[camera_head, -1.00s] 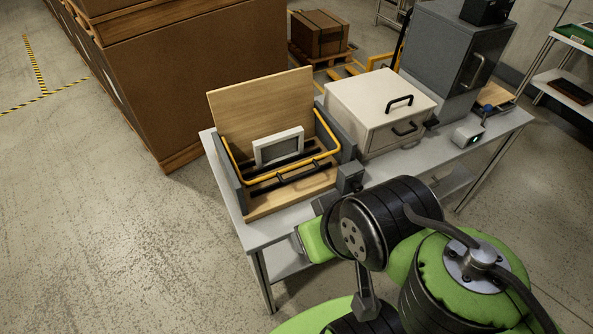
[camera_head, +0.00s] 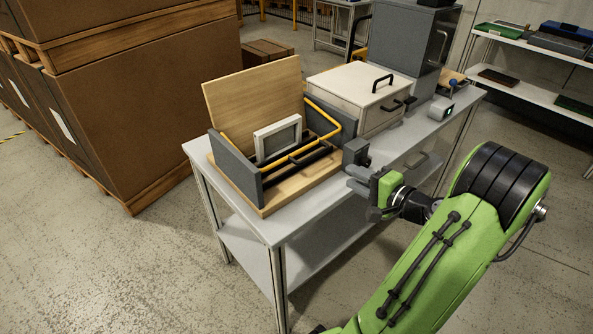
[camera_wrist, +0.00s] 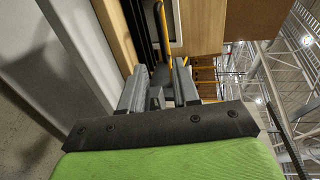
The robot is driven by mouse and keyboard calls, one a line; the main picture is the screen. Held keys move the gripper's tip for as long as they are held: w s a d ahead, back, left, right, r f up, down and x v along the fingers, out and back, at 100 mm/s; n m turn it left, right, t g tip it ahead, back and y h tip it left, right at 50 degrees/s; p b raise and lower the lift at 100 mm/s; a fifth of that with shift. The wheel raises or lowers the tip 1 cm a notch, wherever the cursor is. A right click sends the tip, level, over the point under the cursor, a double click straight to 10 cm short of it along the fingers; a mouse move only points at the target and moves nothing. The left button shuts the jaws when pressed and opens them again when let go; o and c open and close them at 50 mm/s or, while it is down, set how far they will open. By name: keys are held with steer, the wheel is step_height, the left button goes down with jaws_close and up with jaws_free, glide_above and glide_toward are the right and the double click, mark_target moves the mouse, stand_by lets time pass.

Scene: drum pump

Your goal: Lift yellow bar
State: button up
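The yellow bar (camera_head: 322,142) is a bent rail across the front of a wooden fixture (camera_head: 285,192) with grey side walls, on the table. A white-framed panel (camera_head: 278,138) stands upright behind it. My gripper (camera_head: 354,178) is at the fixture's front right, close to a dark grey block (camera_head: 355,152) and apart from the bar. In the wrist view my gripper (camera_wrist: 160,70) has its two fingers spread, and the yellow bar (camera_wrist: 163,32) shows beyond the fingertips. A small grey piece shows between the fingers; I cannot tell whether they touch it.
The grey table (camera_head: 300,222) has free room at its front edge. A cream box (camera_head: 352,88) with black handles and a tall grey cabinet (camera_head: 405,48) stand to the right. A large brown crate (camera_head: 135,105) is at the left. Shelves (camera_head: 535,88) stand at the far right.

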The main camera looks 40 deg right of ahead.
mark_target(313, 157)
steer(key=b+x, duration=0.2)
steer(key=x, duration=1.3)
steer(key=shift+w+a, duration=0.1)
steer(key=shift+w, duration=0.3)
jaws_close()
